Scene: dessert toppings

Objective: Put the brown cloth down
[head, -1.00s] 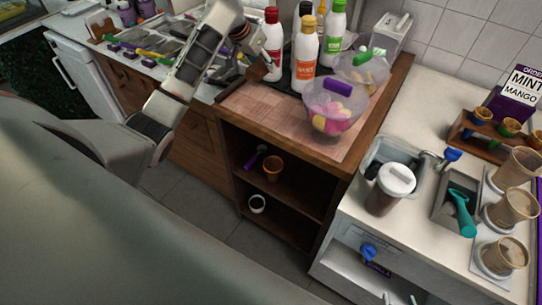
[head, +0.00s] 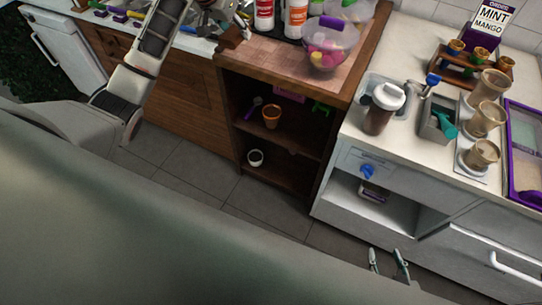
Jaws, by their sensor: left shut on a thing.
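My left gripper (head: 240,22) is at the top of the head view, at the left end of the wooden counter (head: 285,64). It is shut on the brown cloth (head: 231,38), a small dark brown piece below the fingers. I cannot tell whether the cloth touches the counter. My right gripper (head: 386,256) shows at the bottom, in front of the white cabinet. Its two fingers are apart with nothing between them.
A clear bowl of colourful pieces (head: 325,60) and sauce bottles (head: 296,18) stand right of the cloth. Shelves below hold an orange cup (head: 271,117) and a white cup (head: 256,158). A lidded shaker (head: 383,108) stands on the white counter (head: 408,150).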

